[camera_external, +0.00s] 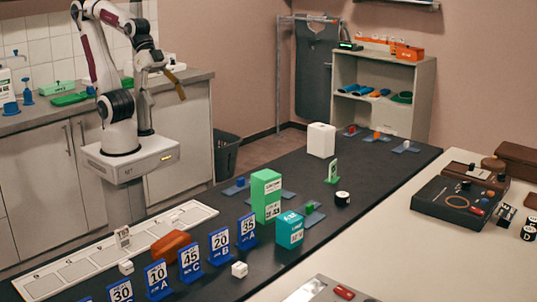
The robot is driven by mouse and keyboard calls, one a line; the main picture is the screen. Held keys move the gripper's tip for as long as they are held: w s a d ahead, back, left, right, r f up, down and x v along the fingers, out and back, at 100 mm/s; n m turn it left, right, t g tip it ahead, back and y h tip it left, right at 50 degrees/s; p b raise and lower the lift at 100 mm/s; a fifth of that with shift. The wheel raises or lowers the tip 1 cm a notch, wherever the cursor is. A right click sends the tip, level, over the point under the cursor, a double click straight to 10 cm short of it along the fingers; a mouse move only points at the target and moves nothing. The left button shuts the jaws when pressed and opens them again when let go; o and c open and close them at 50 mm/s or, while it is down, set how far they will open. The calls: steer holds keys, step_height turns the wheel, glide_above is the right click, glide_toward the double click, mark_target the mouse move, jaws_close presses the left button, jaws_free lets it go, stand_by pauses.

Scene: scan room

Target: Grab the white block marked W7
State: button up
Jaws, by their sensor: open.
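Three white blocks show on the dark table, and no W7 mark is readable on any of them from here. A larger white block (321,140) stands at the table's far end. A small white block (239,270) with faint dark marks sits near the front, right of the blue number signs. Another small white block (126,267) lies at the left beside the white strip. My gripper (179,88) is raised at the upper left, open and empty, far from all three blocks and above the level of the table.
Blue number signs (190,260) stand in a row at the front. A green box (266,196), a teal box (290,230) and a brown rounded object (171,246) stand near the middle. A black cylinder (342,198) sits further right.

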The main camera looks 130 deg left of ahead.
steer(key=w+a+r+n+t+y, duration=0.1)
steer(key=w+a+n+t, duration=0.1)
steer(key=w+a, duration=0.5)
steer(key=w+a+r+n+t+y, duration=0.1)
steer(key=w+a+n, duration=0.1)
steer(key=w, duration=1)
steer(key=w+a+f+n+t+y, duration=0.1)
steer(key=w+a+f+n+y, duration=0.15)
steer(key=w+a, duration=0.45)
steer(key=w+a+f+n+y, duration=0.1)
steer(key=w+a+f+y, duration=0.2)
steer(key=a, duration=0.7)
steer(key=n+g+y, duration=0.5)
steer(key=n+y, duration=0.1)
steer(key=y, duration=0.2)
glide_above(316, 130)
steer(key=w+d, duration=0.7)
steer(key=d, duration=0.3)
step_height(316, 130, down, 13)
steer(key=s+a+f+g+y, duration=0.1)
steer(key=s+a+f, duration=0.1)
steer(key=s+a+f+n+g, duration=0.1)
steer(key=s+f+g, duration=0.1)
steer(key=s, duration=0.1)
steer(key=s+a+f+n+g+y, duration=0.1)
steer(key=s+a+f, duration=0.1)
steer(key=shift+s+a+f+g+y, duration=0.15)
steer(key=shift+s+a+g+y, duration=0.15)
steer(key=shift+y, duration=0.05)
